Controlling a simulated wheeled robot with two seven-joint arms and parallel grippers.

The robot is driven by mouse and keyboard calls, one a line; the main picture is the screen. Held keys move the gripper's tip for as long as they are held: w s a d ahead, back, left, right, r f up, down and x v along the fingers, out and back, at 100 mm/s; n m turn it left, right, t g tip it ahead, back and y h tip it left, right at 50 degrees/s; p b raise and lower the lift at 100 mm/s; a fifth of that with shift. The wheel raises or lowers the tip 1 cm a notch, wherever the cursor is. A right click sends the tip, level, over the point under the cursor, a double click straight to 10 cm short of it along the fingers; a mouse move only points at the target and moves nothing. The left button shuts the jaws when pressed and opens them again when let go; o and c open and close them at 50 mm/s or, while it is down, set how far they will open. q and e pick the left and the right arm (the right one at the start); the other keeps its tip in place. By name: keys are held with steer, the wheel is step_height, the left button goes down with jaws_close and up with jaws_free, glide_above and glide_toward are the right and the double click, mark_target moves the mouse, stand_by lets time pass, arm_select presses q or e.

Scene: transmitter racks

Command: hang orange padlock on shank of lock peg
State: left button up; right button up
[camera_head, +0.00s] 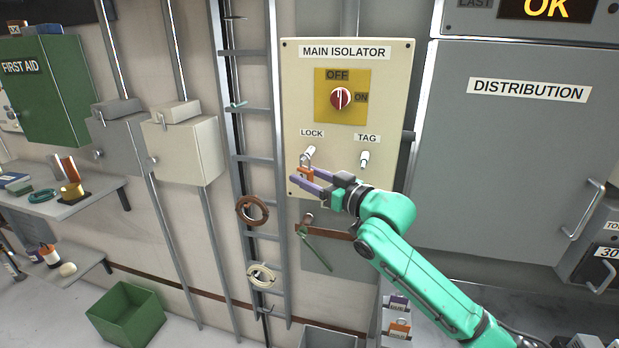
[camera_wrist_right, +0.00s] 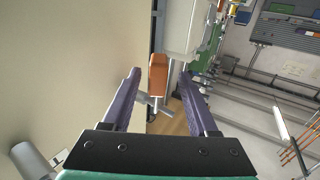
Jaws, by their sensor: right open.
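The orange padlock (camera_head: 306,173) is at the LOCK peg (camera_head: 311,151) on the cream main isolator panel (camera_head: 290,120), body down and shackle up. Its shackle overlaps the peg and appears to be around it, though contact is too small to tell. My right gripper (camera_head: 303,178) is open, with its purple fingers on either side of the padlock body. In the right wrist view the orange body (camera_wrist_right: 158,75) shows between the spread fingers (camera_wrist_right: 160,78), with gaps on both sides. My left gripper is not in view.
The TAG peg (camera_head: 365,159) is right of the LOCK peg. A yellow plate with a red knob (camera_head: 340,98) is above. A ladder-like rack (camera_head: 250,160) stands left, the grey distribution cabinet (camera_head: 510,150) right. Holders with padlocks (camera_head: 399,327) are below.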

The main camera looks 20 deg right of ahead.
steer(key=shift+s+d+f+b, duration=0.15)
steer(key=shift+s+d+b, duration=0.1)
steer(key=shift+s+b, duration=0.1)
steer(key=b+v, duration=0.6)
steer(key=v, duration=0.7)
steer(key=shift+s+b, duration=0.35)
steer(key=shift+s, duration=0.05)
